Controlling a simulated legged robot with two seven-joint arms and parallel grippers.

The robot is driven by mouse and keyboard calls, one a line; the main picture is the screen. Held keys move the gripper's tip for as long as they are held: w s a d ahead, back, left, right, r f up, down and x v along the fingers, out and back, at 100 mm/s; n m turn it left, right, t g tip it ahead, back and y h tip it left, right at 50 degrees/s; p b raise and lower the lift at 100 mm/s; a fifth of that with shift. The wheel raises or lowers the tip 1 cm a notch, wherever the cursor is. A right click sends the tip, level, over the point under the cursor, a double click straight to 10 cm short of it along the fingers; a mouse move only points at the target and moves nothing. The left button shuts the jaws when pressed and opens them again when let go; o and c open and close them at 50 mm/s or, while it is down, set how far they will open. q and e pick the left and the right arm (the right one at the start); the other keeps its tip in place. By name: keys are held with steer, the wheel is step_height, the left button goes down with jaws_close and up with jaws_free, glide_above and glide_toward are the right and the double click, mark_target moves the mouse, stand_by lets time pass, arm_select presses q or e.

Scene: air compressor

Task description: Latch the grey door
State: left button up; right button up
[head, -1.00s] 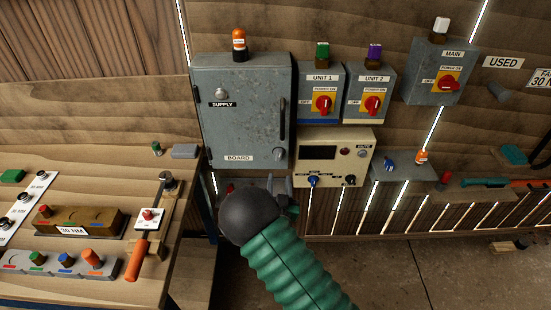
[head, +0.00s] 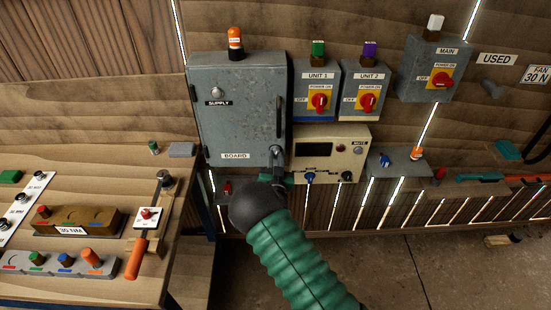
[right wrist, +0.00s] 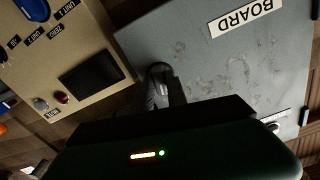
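The grey door (head: 240,110) of the supply cabinet is on the wall at centre and looks closed or nearly so. It carries BOARD and SUPPLY labels and a dark handle at its right edge. A small round latch knob (head: 277,153) sits at its lower right corner. My right gripper (head: 276,168) is at this knob, reaching up from below. In the right wrist view, the grey door (right wrist: 200,65) fills the upper right, and the dark fingers meet at or around the knob (right wrist: 158,72). The finger gap is hidden in shadow. My left gripper is out of view.
A cream control box (head: 330,145) with a screen and knobs is close to the right of the door. UNIT 1 (head: 316,90) and UNIT 2 (head: 365,92) switches are above it. A wooden bench (head: 100,180) with tools stands at left.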

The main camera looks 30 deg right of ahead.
jaws_close()
steer(key=shift+f+n+b, duration=0.2)
steer(key=shift+n+b, duration=0.25)
steer(key=shift+n, duration=0.55)
steer(key=shift+r+n, duration=0.2)
steer(key=shift+n, duration=0.2)
steer(key=o, duration=0.7)
jaws_free()
steer(key=shift+s, duration=0.1)
